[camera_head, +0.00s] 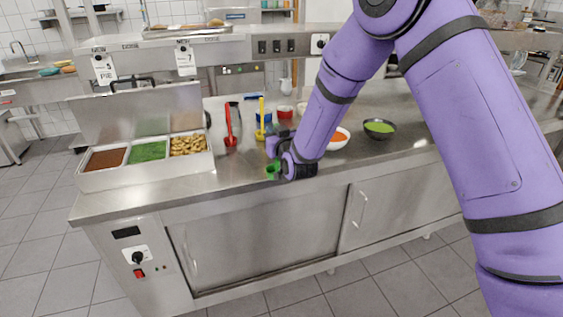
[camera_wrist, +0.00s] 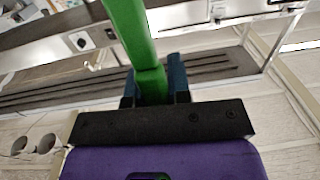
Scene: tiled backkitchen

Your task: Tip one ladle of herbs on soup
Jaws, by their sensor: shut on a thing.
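My gripper (camera_wrist: 155,88) is shut on the green ladle (camera_wrist: 137,35); its handle runs up between the fingers in the wrist view. In the head view, a small green part of the ladle (camera_head: 272,171) shows beside my gripper (camera_head: 283,168), over the counter's front edge. I cannot tell what the ladle holds. Chopped green herbs (camera_head: 148,152) fill the middle compartment of the steel topping tray (camera_head: 150,178), left of my gripper. Orange soup (camera_head: 339,138) is in a white bowl, partly behind my arm. Green soup (camera_head: 380,126) is in a dark bowl farther right.
A red ladle (camera_head: 230,130) and a yellow ladle (camera_head: 261,112) stand behind my gripper. A red cup (camera_head: 285,112) is farther back. Brown and tan foods fill the tray's other compartments. The tray's lid (camera_head: 140,115) stands raised behind. The counter between tray and gripper is clear.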

